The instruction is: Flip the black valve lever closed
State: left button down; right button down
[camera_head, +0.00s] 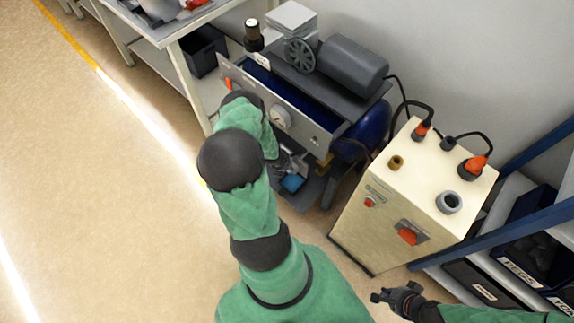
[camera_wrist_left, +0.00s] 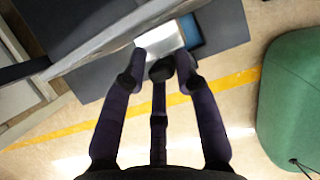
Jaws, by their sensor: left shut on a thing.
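My left arm reaches over to the air compressor (camera_head: 300,118), and its gripper (camera_head: 287,163) is low at the machine's front, mostly hidden behind my arm in the head view. In the left wrist view the left gripper (camera_wrist_left: 163,60) has its fingertips on either side of a silvery grey block (camera_wrist_left: 165,42), shut on it. A blue patch (camera_wrist_left: 190,30) is beside that block. I cannot make out the black valve lever for certain; my arm and fingers may hide it. My right gripper (camera_head: 392,296) is open and empty at the lower right.
A cream cabinet (camera_head: 415,190) with a red switch (camera_head: 410,235) stands right of the compressor. A shelf with dark bins (camera_head: 530,258) is at the far right. A workbench (camera_head: 172,32) is at the upper left. The floor at left is clear.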

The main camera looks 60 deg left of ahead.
pick_arm(q)
jog(key=shift+w+d, duration=0.15)
jog(key=shift+d, duration=0.25)
jog(key=c, duration=1.1)
grip_release()
jog(key=s+d+r, duration=0.1)
jog(key=s, duration=0.3)
jog(key=s+d, duration=0.1)
jog(key=s, duration=0.3)
jog(key=s+d+r, duration=0.1)
jog(key=s, duration=0.3)
jog(key=shift+s+d+r, duration=0.1)
jog(key=shift+s+r, duration=0.25)
jog(key=shift+s, duration=0.05)
